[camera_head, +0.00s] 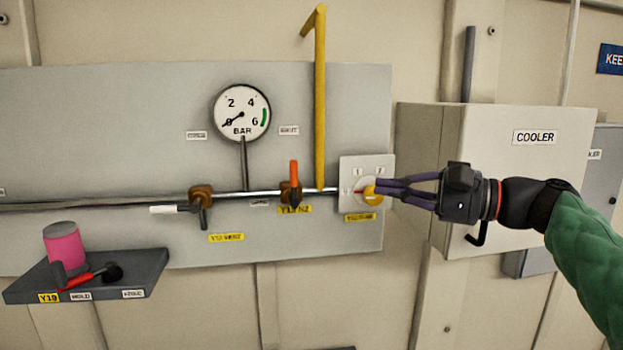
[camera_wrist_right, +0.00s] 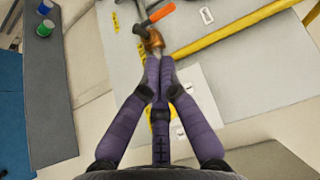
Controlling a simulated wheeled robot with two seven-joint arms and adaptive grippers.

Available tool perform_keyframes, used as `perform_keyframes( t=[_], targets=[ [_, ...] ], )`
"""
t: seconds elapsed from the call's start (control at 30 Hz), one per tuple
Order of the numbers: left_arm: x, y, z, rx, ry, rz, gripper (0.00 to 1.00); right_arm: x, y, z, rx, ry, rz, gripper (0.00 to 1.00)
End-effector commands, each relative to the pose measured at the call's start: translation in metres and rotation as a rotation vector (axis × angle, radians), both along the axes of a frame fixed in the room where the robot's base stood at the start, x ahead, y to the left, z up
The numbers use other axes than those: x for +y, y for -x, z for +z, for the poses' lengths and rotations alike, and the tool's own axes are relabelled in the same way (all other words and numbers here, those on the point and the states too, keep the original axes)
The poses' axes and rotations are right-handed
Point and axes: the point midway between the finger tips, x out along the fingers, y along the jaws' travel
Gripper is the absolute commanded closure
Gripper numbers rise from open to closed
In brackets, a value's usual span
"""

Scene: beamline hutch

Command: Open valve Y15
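A brass valve (camera_head: 290,192) with an upright orange handle (camera_head: 294,174) sits on the horizontal pipe; the handle stands across the pipe. The yellow label (camera_head: 295,210) below it looks like Y15 N2 but is blurred. The orange handle (camera_wrist_right: 160,13) and brass body (camera_wrist_right: 154,41) also show in the right wrist view. My left gripper is not in view.
Another brass valve (camera_head: 201,194) with a white handle lies left on the pipe. A gauge (camera_head: 241,112) is above. A yellow pipe (camera_head: 320,100) rises between the orange handle and the white plate (camera_head: 367,167). The cooler box (camera_head: 500,140) juts out at right; a shelf (camera_head: 140,272) is lower left.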

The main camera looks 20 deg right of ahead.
Motion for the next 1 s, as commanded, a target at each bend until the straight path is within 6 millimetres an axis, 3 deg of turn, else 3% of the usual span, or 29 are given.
perform_keyframes(
  t=[0.23, 0.7, 1.0],
  targets=[
    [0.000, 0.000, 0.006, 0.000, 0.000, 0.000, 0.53, 0.019, -0.019, 0.001, 0.000, -0.001, 0.006, 1.00],
    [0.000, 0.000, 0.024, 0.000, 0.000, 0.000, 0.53, 0.073, -0.079, 0.002, 0.001, -0.001, 0.005, 1.00],
    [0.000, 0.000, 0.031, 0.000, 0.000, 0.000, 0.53, 0.090, -0.101, 0.000, 0.001, 0.000, 0.001, 1.00]
  ],
)
